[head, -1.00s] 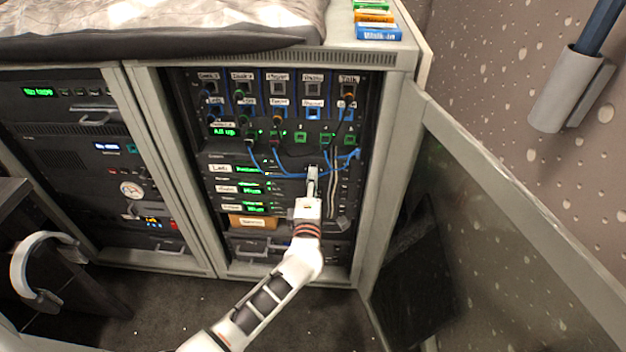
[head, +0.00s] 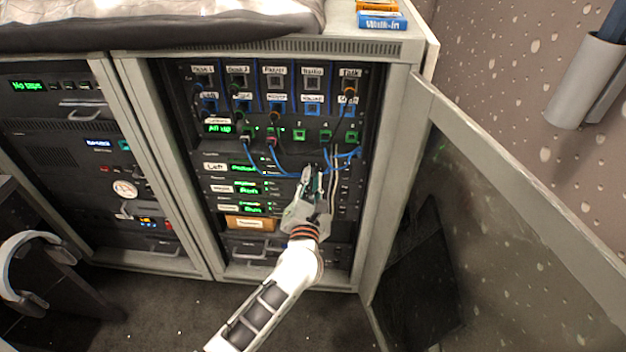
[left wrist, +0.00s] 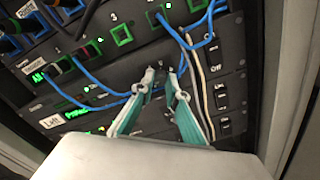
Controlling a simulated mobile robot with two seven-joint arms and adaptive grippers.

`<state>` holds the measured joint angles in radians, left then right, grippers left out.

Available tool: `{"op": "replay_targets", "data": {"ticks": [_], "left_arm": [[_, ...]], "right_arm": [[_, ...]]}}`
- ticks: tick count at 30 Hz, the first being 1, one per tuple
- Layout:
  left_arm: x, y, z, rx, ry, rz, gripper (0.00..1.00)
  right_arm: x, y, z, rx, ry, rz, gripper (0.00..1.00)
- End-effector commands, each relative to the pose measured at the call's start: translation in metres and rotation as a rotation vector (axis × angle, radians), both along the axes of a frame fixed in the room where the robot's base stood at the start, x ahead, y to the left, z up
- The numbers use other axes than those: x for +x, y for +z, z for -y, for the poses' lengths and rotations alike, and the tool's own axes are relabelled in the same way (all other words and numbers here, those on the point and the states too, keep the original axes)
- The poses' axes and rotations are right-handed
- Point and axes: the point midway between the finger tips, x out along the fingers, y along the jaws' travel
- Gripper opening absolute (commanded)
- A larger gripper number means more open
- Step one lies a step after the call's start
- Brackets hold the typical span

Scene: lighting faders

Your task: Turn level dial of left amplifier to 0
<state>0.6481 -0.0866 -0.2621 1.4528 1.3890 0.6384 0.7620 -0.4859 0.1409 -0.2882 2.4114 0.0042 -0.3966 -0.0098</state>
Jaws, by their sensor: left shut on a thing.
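The left amplifier (head: 215,167) is a black rack unit with a white "Left" label and a green display, in the right-hand rack. The label also shows in the left wrist view (left wrist: 52,122). My left gripper (head: 313,173) is at the right part of this unit, fingers pointing at its front. In the left wrist view its two fingertips (left wrist: 166,74) are around a small dark dial (left wrist: 160,68), the level dial, and are shut on it. The fingertips hide most of the dial, so its setting cannot be read. My right gripper is not in view.
Blue cables (head: 285,174) hang just above and beside the gripper, and pale cables (head: 336,180) run down to its right. More labelled amplifiers (head: 227,189) sit below. The rack's glass door (head: 480,220) stands open at right. The floor in front is clear.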

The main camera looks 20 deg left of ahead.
Motion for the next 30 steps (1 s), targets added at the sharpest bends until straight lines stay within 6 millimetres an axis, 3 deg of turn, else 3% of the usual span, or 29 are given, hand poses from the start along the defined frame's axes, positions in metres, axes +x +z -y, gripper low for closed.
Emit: {"op": "replay_targets", "data": {"ticks": [15,30], "left_arm": [[0.0,-0.001,-0.001,-0.37,0.0,0.106,0.0],[0.001,0.002,-0.001,-0.468,0.0,0.138,0.0]], "right_arm": [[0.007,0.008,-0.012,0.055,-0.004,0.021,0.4],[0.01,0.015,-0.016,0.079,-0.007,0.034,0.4]]}}
